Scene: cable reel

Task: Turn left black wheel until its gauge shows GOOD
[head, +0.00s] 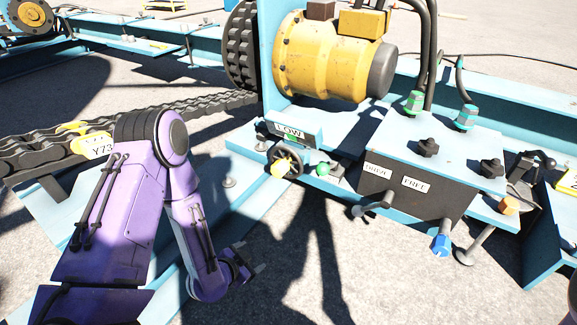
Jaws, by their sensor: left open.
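The black wheel (296,166) is a small handwheel with a yellow centre, mounted low on the blue frame in the middle of the head view. Just above it the gauge (290,132) has a white plate that reads LOW, with a bit of green below it. My left gripper (251,257) is at the end of the purple arm, below and to the left of the wheel. It is open, empty and apart from the wheel. My right gripper is out of view.
A green knob (323,169) sits right beside the wheel. A dark control box (411,205) with DRIVE and FREE labels and levers stands to the right. A yellow motor (325,58) is above, and a chain (190,106) runs left. Blue beams cross the ground.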

